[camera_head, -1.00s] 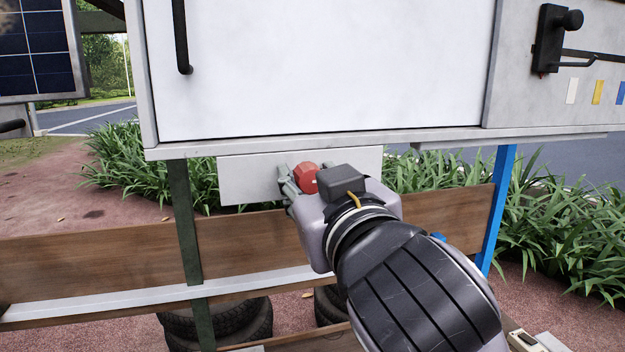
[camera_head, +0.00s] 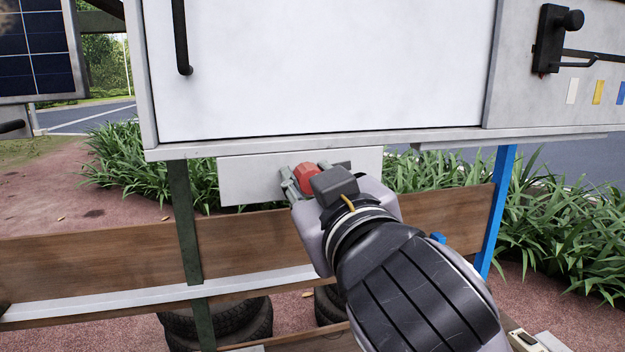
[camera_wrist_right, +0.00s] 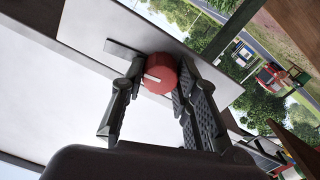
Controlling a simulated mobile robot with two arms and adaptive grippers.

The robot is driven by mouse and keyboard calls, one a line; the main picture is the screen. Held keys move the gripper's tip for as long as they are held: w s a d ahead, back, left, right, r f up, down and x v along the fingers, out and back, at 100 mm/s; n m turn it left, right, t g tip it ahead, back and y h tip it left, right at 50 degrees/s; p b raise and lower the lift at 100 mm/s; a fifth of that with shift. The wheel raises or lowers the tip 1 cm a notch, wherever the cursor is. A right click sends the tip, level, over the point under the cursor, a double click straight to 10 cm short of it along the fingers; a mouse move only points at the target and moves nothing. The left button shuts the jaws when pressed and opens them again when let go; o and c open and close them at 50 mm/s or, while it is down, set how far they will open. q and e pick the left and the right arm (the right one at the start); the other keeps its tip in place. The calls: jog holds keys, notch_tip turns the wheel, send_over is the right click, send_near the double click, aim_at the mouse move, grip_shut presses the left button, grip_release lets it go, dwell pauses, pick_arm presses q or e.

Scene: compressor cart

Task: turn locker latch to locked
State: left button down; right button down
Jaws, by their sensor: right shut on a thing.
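The locker latch is a red round knob (camera_head: 306,178) with a pale mark, on a white plate (camera_head: 240,180) below the white locker door (camera_head: 330,65). My right gripper (camera_head: 308,177) reaches up to it from the lower right, and its fingers are on both sides of the knob. In the right wrist view the knob (camera_wrist_right: 160,74) sits between the two dark fingers (camera_wrist_right: 155,92), with its pale mark facing the camera. A grey flat piece (camera_wrist_right: 124,50) shows beside the knob there.
A black handle (camera_head: 181,40) hangs on the door's left side. A dark lever with a knob (camera_head: 551,40) is on the right panel. Wooden boards (camera_head: 100,255), a green post (camera_head: 185,220) and a blue post (camera_head: 497,208) stand below the cabinet.

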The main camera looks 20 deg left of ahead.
jog(key=shift+f+n, duration=0.15)
jog(key=shift+n, duration=8.05)
jog(key=c, duration=2.4)
grip_release()
jog(key=shift+a, duration=0.1)
jog(key=c, duration=1.6)
grip_release()
jog(key=o, duration=0.4)
jog(key=shift+s, duration=0.1)
jog(key=v, duration=1.2)
